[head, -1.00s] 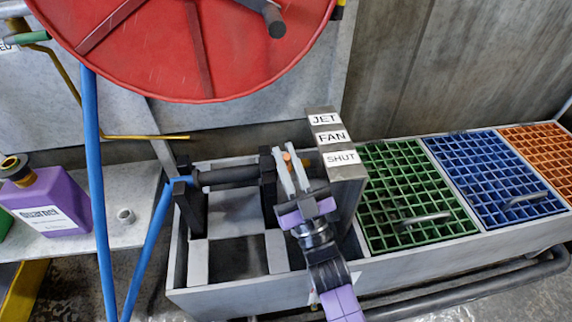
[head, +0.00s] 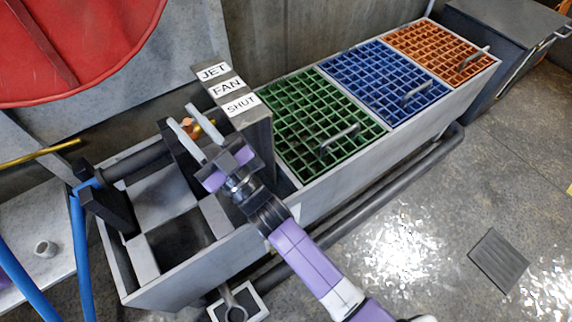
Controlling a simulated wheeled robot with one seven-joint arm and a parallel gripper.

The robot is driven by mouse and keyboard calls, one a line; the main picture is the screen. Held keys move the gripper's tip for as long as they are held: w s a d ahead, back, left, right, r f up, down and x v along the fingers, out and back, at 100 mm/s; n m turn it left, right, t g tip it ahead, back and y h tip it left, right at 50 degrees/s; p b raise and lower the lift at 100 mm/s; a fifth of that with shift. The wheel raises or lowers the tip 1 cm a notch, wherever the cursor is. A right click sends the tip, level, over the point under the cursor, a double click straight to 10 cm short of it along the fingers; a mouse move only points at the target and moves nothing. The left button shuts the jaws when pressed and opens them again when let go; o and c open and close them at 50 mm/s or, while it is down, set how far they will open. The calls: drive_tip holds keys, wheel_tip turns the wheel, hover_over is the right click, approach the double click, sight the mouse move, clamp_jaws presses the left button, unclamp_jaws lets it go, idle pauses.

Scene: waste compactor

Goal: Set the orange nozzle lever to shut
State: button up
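The orange nozzle lever (head: 188,126) shows as a small orange piece at the end of the dark nozzle, beside the label post (head: 256,126). The post carries the labels JET, FAN and SHUT from back to front. The lever's exact setting cannot be told, as my fingers partly hide it. My gripper (head: 192,122) is open. Its two pale fingers stand apart, with the orange piece showing between them. Whether they touch it cannot be told. The dark nozzle barrel (head: 135,160) lies across the left part of the grey trough.
Green (head: 312,128), blue (head: 385,85) and orange (head: 440,53) grates fill the trough's right part. A red reel (head: 75,45) stands at upper left, with blue hoses (head: 82,255) below. A dark pipe (head: 395,165) runs along the front.

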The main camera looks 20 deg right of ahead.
drive_tip(key=shift+a+r, duration=0.1)
drive_tip(key=shift+a, duration=0.1)
drive_tip(key=p, duration=0.3)
drive_tip(key=shift+w+r+h, duration=0.1)
drive_tip(key=shift+r+h, duration=0.2)
drive_tip(key=shift+h, duration=0.1)
drive_tip(key=g+p, duration=0.1)
drive_tip(key=p, duration=0.2)
drive_tip(key=w+m+g+h+p, duration=0.1)
drive_tip(key=p, duration=0.2)
drive_tip(key=shift+a+r+p, duration=0.15)
drive_tip(key=shift+r+p, duration=0.05)
drive_tip(key=shift+p, duration=0.15)
drive_tip(key=s+d+f+m+h, duration=0.1)
drive_tip(key=s+d+m+h, duration=0.1)
drive_tip(key=s+d, duration=0.4)
drive_tip(key=s+d+f+m+g+h+p, duration=0.1)
drive_tip(key=s+d+h, duration=0.3)
drive_tip(key=s, duration=0.9)
drive_tip(key=s+d+f+m+h, duration=0.2)
drive_tip(key=s+d+f+h, duration=0.1)
drive_tip(key=s+d, duration=0.5)
drive_tip(key=shift+s+d+m+p, duration=0.2)
drive_tip(key=shift+s+m+p, duration=0.2)
drive_tip(key=shift+s, duration=0.25)
drive_tip(key=shift+c, duration=0.4)
